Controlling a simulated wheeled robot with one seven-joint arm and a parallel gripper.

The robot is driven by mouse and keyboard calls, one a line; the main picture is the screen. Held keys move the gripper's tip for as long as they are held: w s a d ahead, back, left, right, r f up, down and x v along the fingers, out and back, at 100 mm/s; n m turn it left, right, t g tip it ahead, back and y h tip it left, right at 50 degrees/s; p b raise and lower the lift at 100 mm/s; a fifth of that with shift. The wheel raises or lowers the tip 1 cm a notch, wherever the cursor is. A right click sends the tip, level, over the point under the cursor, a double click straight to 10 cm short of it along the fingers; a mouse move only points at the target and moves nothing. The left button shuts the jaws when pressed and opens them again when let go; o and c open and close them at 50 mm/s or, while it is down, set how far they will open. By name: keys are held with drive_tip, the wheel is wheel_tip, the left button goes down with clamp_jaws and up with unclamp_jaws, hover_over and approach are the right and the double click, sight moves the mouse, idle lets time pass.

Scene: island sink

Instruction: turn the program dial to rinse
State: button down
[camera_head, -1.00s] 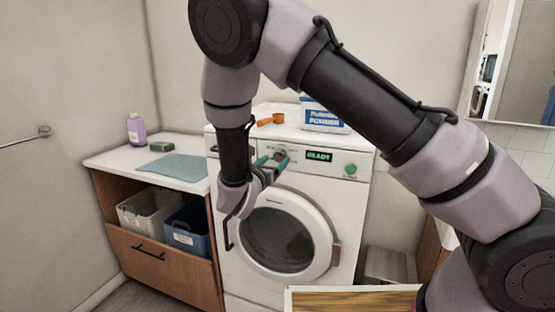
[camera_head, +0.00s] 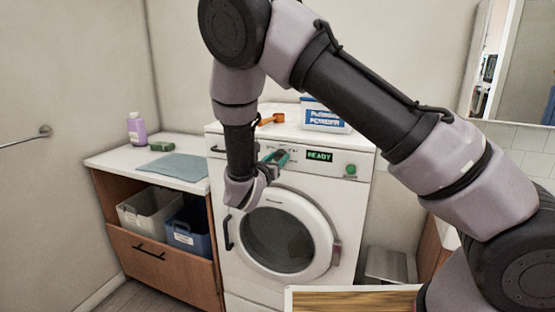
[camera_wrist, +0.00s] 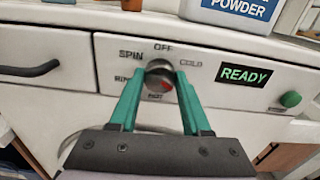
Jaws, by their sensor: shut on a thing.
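The program dial (camera_wrist: 158,79) is a round metal knob with a red mark, on the front panel of a white washing machine (camera_head: 350,190). In the wrist view the red mark is at the knob's lower right. In the head view my gripper (camera_head: 276,158) hides the dial.
A green READY display (camera_wrist: 244,76) and a green button (camera_wrist: 290,99) are right of the dial. The drawer handle (camera_wrist: 28,69) is at left. A powder box (camera_head: 325,115) and orange scoop (camera_head: 271,119) stand on top. The round door (camera_head: 285,238) is below.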

drive_tip(key=shift+m, duration=0.3)
drive_tip(key=m, duration=0.5)
drive_tip(key=shift+m, duration=0.4)
drive_tip(key=m, duration=1.1)
drive_tip(key=shift+f+m, duration=0.1)
drive_tip(key=shift+m, duration=0.3)
drive_tip(key=m, duration=0.5)
drive_tip(key=shift+s+m, duration=0.1)
drive_tip(key=shift+m, duration=0.2)
drive_tip(key=shift+c, duration=1.8)
unclamp_jaws()
